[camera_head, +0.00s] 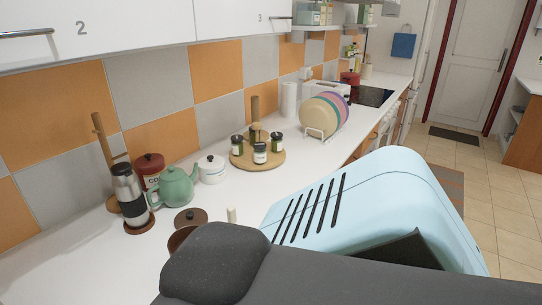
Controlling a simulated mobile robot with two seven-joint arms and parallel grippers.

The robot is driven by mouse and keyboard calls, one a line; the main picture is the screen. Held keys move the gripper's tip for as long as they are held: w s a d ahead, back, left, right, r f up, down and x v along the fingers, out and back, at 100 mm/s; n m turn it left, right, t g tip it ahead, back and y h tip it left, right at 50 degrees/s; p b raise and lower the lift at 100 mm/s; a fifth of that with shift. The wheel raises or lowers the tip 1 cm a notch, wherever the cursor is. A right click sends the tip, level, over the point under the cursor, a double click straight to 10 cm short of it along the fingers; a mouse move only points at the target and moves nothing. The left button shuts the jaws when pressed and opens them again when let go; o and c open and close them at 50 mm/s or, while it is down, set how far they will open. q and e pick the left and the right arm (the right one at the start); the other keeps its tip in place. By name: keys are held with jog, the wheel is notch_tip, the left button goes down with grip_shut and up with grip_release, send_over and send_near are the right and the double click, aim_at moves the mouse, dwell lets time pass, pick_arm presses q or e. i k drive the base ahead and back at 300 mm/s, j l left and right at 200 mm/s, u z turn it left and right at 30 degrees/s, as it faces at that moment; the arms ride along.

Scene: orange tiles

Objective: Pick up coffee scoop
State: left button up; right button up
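I cannot clearly make out a coffee scoop. A small pale upright stick (232,215) shows just behind my dark grey arm link; its lower end is hidden, and I cannot tell whether it is a scoop handle. A brown round lid-like thing (190,217) lies on the white counter (75,262) left of the stick. Below it, a brown rounded object (181,239) is partly hidden by the arm link. A red canister (150,166) with a dark lid stands behind the teapot. Neither gripper shows.
A steel and black cylinder (128,192), green teapot (175,187) and white pot (212,170) stand at left. A round wooden tray (240,163) holds jars. Plates (322,116) stand in a rack farther back. Large nearby parts block the lower right.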

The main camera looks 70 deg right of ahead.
aim_at(231, 211)
jog(key=z, duration=2)
